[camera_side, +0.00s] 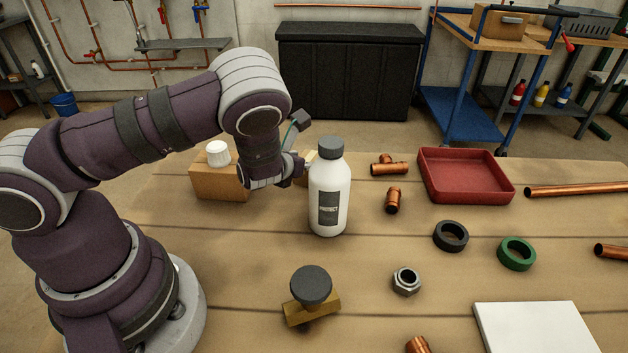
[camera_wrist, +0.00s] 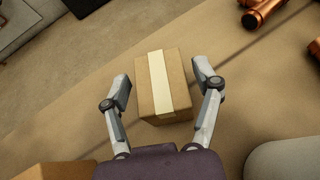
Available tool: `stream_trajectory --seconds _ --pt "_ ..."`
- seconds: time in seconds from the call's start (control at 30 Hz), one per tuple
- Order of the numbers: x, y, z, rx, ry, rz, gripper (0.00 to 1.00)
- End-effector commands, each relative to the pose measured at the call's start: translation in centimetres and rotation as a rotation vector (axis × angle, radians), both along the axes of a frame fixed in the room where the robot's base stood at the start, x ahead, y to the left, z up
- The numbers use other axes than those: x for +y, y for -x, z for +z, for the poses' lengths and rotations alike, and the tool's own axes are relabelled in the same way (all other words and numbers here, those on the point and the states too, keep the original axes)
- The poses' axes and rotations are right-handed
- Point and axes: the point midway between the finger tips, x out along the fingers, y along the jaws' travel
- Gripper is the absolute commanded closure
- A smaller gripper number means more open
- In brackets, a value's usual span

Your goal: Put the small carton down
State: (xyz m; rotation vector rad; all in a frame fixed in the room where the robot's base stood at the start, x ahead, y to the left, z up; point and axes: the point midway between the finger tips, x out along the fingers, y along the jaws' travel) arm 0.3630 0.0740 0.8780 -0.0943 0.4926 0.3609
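The small carton (camera_wrist: 174,95) is a brown box with a pale tape strip. In the wrist view it sits between my two fingers, with a visible gap on each side. It appears to rest on the wooden bench. In the side view only a bit of the small carton (camera_side: 311,156) shows, mostly hidden behind the white bottle and my gripper. My gripper (camera_wrist: 161,83) is open around the carton and not touching it as far as I see. In the side view my gripper (camera_side: 297,166) is low over the bench, its fingers partly hidden.
A white bottle (camera_side: 329,199) with a grey cap stands right beside my gripper. A larger carton (camera_side: 217,183) with a white knob on top is to the left. Copper fittings (camera_side: 389,167) and a red tray (camera_side: 465,177) lie to the right.

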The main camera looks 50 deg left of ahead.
Motion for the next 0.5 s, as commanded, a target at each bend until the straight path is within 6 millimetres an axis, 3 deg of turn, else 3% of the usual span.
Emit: stream_trajectory --seconds 0.37,0.5 --pt "0.0 0.0 0.3 -0.001 0.0 0.0 0.27" --pt "-0.6 1.5 1.1 0.003 0.001 0.0 0.27"
